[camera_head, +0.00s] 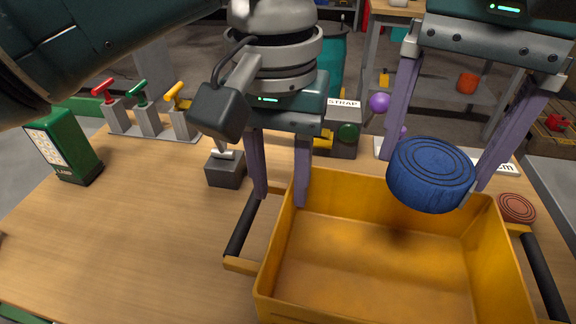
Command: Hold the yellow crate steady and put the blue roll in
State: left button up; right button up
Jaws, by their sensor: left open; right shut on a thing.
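The yellow crate (272,262) stands on the wooden table with black bar handles at its left and right sides; its inside looks empty. The blue roll (431,178) is a short, wide cylinder with rings on its top. My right gripper (437,172) is shut on the blue roll, a finger on either side, and holds it above the back right part of the crate. My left gripper (280,198) is open, pointing down at the crate's back left corner, one finger overlapping the left wall. I cannot tell whether it touches the crate.
Left of the crate stand a grey block with a lever (226,168), several coloured levers (147,119) and a green box (65,146). Behind are a STRAP box (342,137) and a purple ball lever (379,103). A reddish disc (516,208) lies at right. The front left table is clear.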

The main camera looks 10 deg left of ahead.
aim_at(281, 243)
pick_arm(q)
jog(key=shift+s+a+f, duration=0.1)
jog(key=shift+s+f, duration=0.05)
jog(key=shift+f, duration=0.25)
notch_tip(281, 243, down, 11)
jog(key=shift+f, duration=0.1)
jog(key=shift+c, duration=0.2)
grip_shut()
dwell(1.3)
